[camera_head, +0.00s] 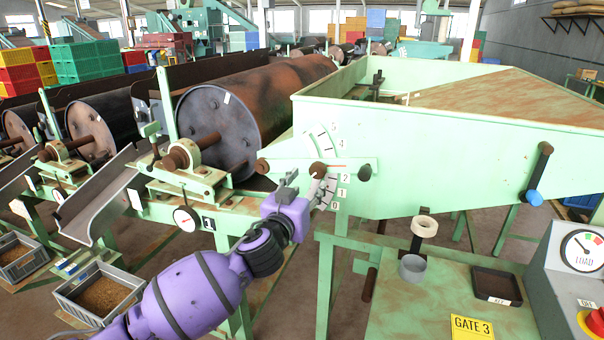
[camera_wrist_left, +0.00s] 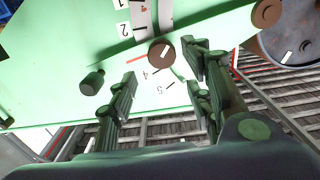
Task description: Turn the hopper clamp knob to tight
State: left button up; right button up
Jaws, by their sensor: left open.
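A round brown knob (camera_head: 318,170) sits on the green side wall of the hopper (camera_head: 430,165), at the numbered scale. I see no wording that names it as the clamp knob. In the left wrist view the knob (camera_wrist_left: 161,55) has a white line across its face, and a red line lies beside it. My left gripper (camera_head: 297,180) is at the knob's lower left in the head view. In the left wrist view its fingers (camera_wrist_left: 160,72) are apart, with the knob seen between their tips; I cannot tell whether they touch it. My right gripper is not in view.
A blue-ended handle (camera_head: 534,196) is at the right. Drums stand behind.

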aim_at(319, 172)
pick_arm(q)
jog(key=x, duration=0.7)
jog(key=shift+d, duration=0.2)
jog(key=shift+w, duration=0.15)
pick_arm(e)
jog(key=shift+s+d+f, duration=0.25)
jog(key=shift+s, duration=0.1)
pick_arm(q)
jog(key=shift+c, duration=0.5)
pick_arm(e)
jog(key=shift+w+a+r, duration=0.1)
pick_arm(q)
jog(key=c, duration=1)
jog(key=shift+o, duration=0.2)
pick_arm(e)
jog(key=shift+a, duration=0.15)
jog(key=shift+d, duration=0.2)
